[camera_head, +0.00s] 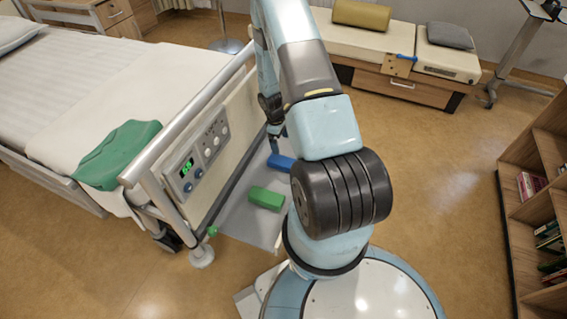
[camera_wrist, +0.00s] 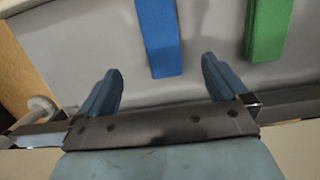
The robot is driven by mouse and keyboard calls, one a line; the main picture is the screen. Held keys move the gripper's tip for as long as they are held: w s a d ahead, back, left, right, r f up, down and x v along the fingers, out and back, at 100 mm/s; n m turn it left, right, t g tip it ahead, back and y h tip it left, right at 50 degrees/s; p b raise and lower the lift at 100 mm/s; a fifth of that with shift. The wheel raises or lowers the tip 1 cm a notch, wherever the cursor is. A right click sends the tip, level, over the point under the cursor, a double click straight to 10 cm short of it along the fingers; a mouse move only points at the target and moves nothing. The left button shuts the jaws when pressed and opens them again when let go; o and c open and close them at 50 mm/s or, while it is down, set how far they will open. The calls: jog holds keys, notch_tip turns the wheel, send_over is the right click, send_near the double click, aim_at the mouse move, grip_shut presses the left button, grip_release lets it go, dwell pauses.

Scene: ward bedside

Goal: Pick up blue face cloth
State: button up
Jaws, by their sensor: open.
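The blue face cloth (camera_head: 281,162) is a folded, block-like blue piece on a grey surface beside the bed's end, partly hidden by my arm in the head view. In the wrist view the blue face cloth (camera_wrist: 159,38) lies ahead of my gripper (camera_wrist: 160,80), between the lines of its two fingers. The fingers are spread wide with nothing between them. In the head view my gripper (camera_head: 277,132) is close above the cloth, partly hidden by my arm.
A green folded block (camera_head: 266,198) lies on the same grey surface (camera_head: 236,219); it also shows right of the blue cloth in the wrist view (camera_wrist: 268,30). The bed's end panel (camera_head: 225,140) stands close on the left. A bookshelf (camera_head: 535,200) is at the right; floor between is clear.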

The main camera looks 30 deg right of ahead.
send_over(283, 160)
jog(key=f, duration=0.7)
jog(key=shift+w+a, duration=0.1)
jog(key=shift+a, duration=0.15)
jog(key=shift+s+d+f, duration=0.15)
jog(key=shift+d+f, duration=0.05)
jog(key=shift+f, duration=1.35)
jog(key=shift+s+d+f, duration=0.1)
jog(key=shift+d+f, duration=0.05)
jog(key=shift+f, duration=1.35)
jog(key=c, duration=1)
jog(key=shift+r, duration=0.1)
